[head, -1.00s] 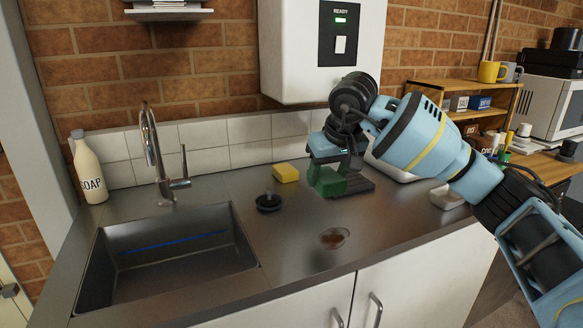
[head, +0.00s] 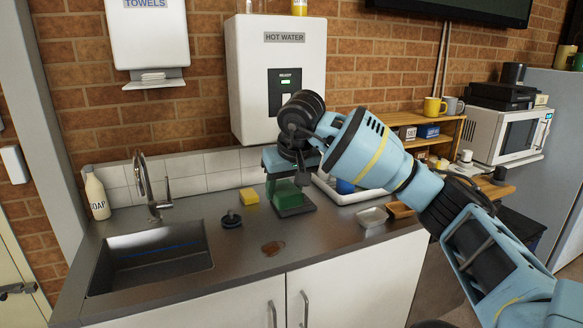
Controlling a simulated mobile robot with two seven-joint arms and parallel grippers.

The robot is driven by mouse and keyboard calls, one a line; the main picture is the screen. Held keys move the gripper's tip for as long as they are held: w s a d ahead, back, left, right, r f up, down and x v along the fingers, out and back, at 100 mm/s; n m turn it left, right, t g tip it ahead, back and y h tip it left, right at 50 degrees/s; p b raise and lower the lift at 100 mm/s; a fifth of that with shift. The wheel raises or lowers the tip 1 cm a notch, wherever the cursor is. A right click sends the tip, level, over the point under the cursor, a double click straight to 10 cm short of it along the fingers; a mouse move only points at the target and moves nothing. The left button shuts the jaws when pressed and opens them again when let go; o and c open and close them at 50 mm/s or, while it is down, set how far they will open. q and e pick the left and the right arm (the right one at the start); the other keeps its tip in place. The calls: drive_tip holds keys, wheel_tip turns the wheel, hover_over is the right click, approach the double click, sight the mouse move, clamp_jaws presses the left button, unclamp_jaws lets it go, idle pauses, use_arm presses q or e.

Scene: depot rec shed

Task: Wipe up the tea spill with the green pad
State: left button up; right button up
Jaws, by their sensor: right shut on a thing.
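The tea spill (head: 272,248) is a small brown patch on the steel counter, right of the sink and near the front edge. The green pad (head: 287,196) is a dark green block behind and slightly right of the spill. My right gripper (head: 284,179) is shut on the pad from above; its fingers are partly hidden by its own wrist. The pad is at or just above a dark flat holder (head: 300,209); I cannot tell whether they touch. My left gripper is not in view.
A yellow sponge (head: 249,196) and a black sink plug (head: 231,220) lie left of the pad. The sink (head: 150,262), tap (head: 150,190) and soap bottle (head: 97,195) are farther left. A white dish (head: 372,217) and dish rack (head: 345,195) stand right. The counter around the spill is clear.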

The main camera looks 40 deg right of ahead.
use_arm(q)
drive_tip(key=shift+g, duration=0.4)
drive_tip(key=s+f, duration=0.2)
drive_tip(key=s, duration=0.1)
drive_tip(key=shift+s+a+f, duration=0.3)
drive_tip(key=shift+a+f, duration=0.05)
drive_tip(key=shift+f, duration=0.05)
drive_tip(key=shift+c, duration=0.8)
use_arm(e)
drive_tip(key=s+a+f+n, duration=0.1)
drive_tip(key=s+a+f, duration=0.3)
drive_tip(key=f, duration=0.5)
drive_tip(key=s+a+f+n, duration=0.1)
drive_tip(key=s+a+f, duration=0.3)
drive_tip(key=a+f, duration=0.4)
drive_tip(key=s+a+f+n+y, duration=0.1)
drive_tip(key=s+a+f, duration=0.3)
drive_tip(key=a+f, duration=0.3)
wheel_tip(320, 180, down, 5)
drive_tip(key=shift+f, duration=0.1)
